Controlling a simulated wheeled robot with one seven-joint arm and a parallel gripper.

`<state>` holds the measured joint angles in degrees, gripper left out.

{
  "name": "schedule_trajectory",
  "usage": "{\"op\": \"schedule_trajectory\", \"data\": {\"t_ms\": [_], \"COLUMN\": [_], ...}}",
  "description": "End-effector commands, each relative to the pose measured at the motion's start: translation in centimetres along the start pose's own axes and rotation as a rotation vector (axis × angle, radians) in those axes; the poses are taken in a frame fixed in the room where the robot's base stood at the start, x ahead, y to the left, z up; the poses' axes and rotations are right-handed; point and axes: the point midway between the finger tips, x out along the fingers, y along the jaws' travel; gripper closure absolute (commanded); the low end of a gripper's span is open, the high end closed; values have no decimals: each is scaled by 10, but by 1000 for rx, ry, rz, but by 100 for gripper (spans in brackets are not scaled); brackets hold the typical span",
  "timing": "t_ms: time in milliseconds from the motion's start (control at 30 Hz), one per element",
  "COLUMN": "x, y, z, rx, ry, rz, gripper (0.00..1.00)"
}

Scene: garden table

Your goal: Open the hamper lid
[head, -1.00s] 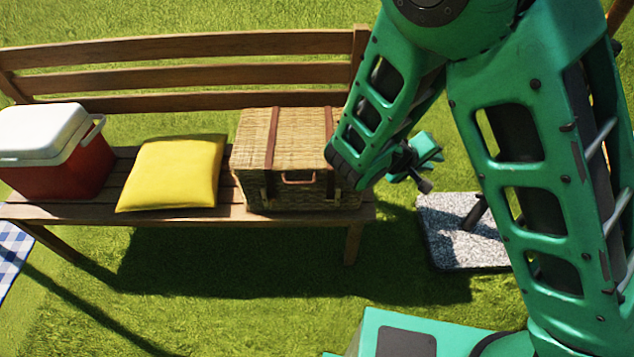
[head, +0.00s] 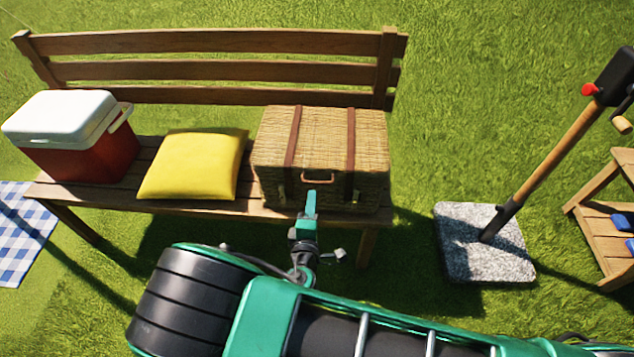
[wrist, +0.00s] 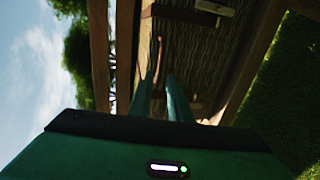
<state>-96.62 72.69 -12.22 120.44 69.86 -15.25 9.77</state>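The wicker hamper (head: 335,140) stands on the right end of the bench seat. Its lid is shut, with two brown leather straps running over it and a brown handle (head: 318,181) at the front edge. My gripper (head: 311,197) is in front of the hamper, its tips just below the handle. In the wrist view, my gripper's two teal fingers (wrist: 159,78) are apart with nothing between them. The handle (wrist: 160,52) shows just beyond the fingertips, against the dark wicker front (wrist: 200,60). I cannot tell whether the fingers touch the hamper.
The wooden bench (head: 210,42) also carries a yellow cushion (head: 195,165) and a red cooler with a white lid (head: 65,115), left of the hamper. A stone base with a pole (head: 465,250) stands to the right, near a wooden rack (head: 605,225). The grass between is clear.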

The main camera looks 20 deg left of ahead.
Motion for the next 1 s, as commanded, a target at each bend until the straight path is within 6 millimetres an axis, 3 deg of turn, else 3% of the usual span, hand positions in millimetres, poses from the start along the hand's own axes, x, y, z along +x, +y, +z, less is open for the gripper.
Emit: {"op": "schedule_trajectory", "data": {"t_ms": [300,500,967,1000], "x": [56,82,94,94], "y": [0,0,0,0], "z": [2,2,2,2], "rx": [4,2,1,2], "ry": [-4,-4,-3,-3], "rz": [1,0,-1,-1], "gripper": [83,83,83,90]}}
